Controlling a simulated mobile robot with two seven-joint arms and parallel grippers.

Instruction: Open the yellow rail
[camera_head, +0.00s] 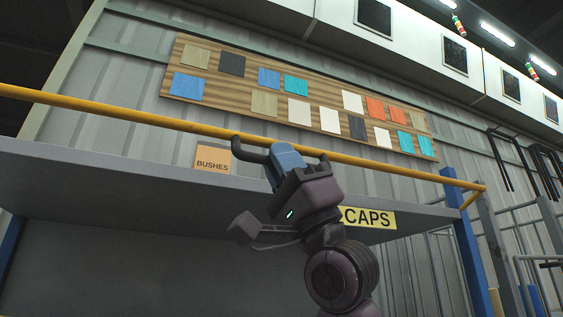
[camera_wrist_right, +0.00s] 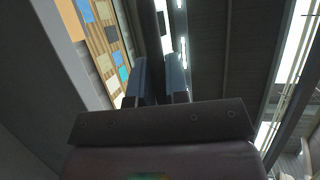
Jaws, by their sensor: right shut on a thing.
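The yellow rail (camera_head: 120,115) runs in front of the wall, sloping down from the left edge to a corner at the right, above the grey shelf edge. A dark curved handle (camera_head: 245,147) sits at the rail near its middle, with one end by the rail on each side of my gripper. My right gripper (camera_head: 287,158) reaches up from below with its blue fingers shut on this handle. In the wrist view a dark bar (camera_wrist_right: 160,45) shows between the two blue fingers. How the handle joins the rail is partly hidden by the gripper. My left gripper is out of view.
A grey shelf (camera_head: 100,168) carries an orange BUSHES card (camera_head: 213,159) and a yellow CAPS label (camera_head: 368,218). A wooden board (camera_head: 334,98) with coloured cards hangs behind the rail. A blue post (camera_head: 468,255) and grey railings (camera_head: 540,215) stand at the right.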

